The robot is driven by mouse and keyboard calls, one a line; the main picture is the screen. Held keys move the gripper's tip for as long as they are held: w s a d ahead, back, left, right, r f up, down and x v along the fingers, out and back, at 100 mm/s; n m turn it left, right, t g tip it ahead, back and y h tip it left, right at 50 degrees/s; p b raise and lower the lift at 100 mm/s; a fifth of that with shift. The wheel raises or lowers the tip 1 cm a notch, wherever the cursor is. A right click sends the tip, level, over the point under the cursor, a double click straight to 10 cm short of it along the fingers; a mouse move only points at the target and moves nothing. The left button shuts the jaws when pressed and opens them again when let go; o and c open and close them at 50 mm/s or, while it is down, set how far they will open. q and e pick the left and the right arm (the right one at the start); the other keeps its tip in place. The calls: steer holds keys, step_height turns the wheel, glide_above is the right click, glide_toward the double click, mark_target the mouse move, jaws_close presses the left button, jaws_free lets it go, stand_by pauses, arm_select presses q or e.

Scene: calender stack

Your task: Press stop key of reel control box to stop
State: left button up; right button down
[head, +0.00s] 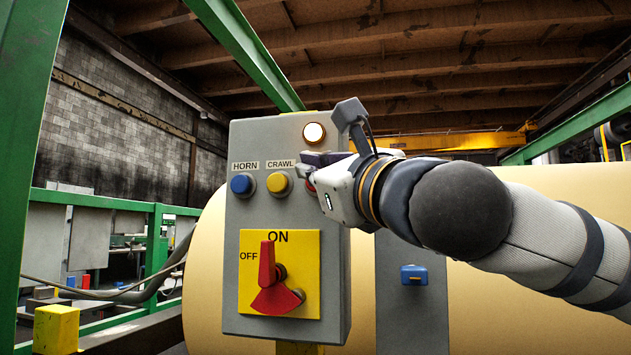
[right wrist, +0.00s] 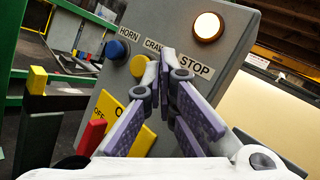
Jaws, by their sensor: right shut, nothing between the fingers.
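The grey reel control box (head: 235,215) stands upright in front of me in the head view. Its stop key (head: 309,187) is red and mostly covered by my right gripper (head: 318,160). In the right wrist view, the STOP label (right wrist: 195,69) shows just right of the fingertips, and the key below it is hidden behind the fingers. My right gripper (right wrist: 165,60) is shut and empty, with its tips at the box face over the stop key. I cannot tell whether they touch it. My left gripper is not in view.
The blue HORN button (head: 242,185) and yellow CRAWL button (head: 279,183) sit left of the fingers. A round lamp (head: 314,132) glows above. A red rotary switch (head: 268,265) is on a yellow plate below. A large cream roll (head: 530,195) lies behind the box.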

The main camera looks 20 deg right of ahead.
steer(key=shift+w, duration=0.1)
stand_by(0.7)
steer(key=shift+w+d, duration=0.25)
steer(key=shift+w+d, duration=0.3)
steer(key=shift+w, duration=0.15)
stand_by(0.8)
steer(key=shift+s+a, duration=0.55)
steer(key=shift+s, duration=0.25)
steer(key=s+a, duration=0.1)
steer(key=s, duration=0.1)
steer(key=s+a, duration=0.1)
steer(key=s, duration=0.1)
steer(key=shift+a+p, duration=0.4)
stand_by(0.5)
